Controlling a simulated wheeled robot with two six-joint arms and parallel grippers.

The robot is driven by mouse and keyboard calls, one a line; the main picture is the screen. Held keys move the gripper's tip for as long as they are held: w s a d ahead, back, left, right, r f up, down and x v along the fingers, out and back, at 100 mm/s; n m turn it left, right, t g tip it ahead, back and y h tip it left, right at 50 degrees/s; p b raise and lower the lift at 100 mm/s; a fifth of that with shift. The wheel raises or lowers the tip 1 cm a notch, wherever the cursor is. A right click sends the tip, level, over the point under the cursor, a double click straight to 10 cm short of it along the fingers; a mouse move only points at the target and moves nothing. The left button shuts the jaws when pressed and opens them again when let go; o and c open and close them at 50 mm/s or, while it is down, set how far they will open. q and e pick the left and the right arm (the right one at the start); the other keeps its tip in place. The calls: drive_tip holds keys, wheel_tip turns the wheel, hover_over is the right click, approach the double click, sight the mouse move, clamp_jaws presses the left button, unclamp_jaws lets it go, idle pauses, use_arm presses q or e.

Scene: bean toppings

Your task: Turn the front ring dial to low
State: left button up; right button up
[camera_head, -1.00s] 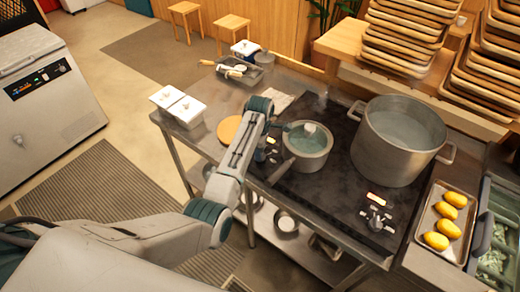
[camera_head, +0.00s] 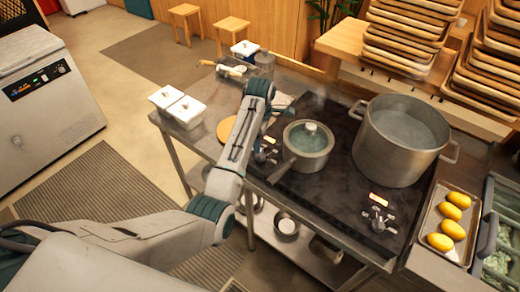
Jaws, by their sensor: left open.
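The black cooktop (camera_head: 325,185) has two dial spots on its near edge. The right dial (camera_head: 378,221) is a dark knob with pale marks around it, below a lit orange display (camera_head: 379,199). The left dial (camera_head: 265,155) is partly hidden by my left gripper and its display is covered. My left gripper (camera_head: 264,135) is open and points down at the left dial, left of the lidded saucepan. Its fingertips are small and dark here, so I cannot tell if they touch the dial. My right gripper is not in view.
The lidded saucepan (camera_head: 307,148) stands close right of my gripper, its handle reaching toward the near edge. A large pot (camera_head: 392,155) stands behind the right dial. A tray (camera_head: 437,245) of yellow items is at right. White containers (camera_head: 178,105) stand at left.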

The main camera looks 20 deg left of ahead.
use_arm(q)
wheel_tip(320, 180, up, 5)
drive_tip(key=shift+r+p, duration=0.15)
drive_tip(key=shift+p, duration=0.6)
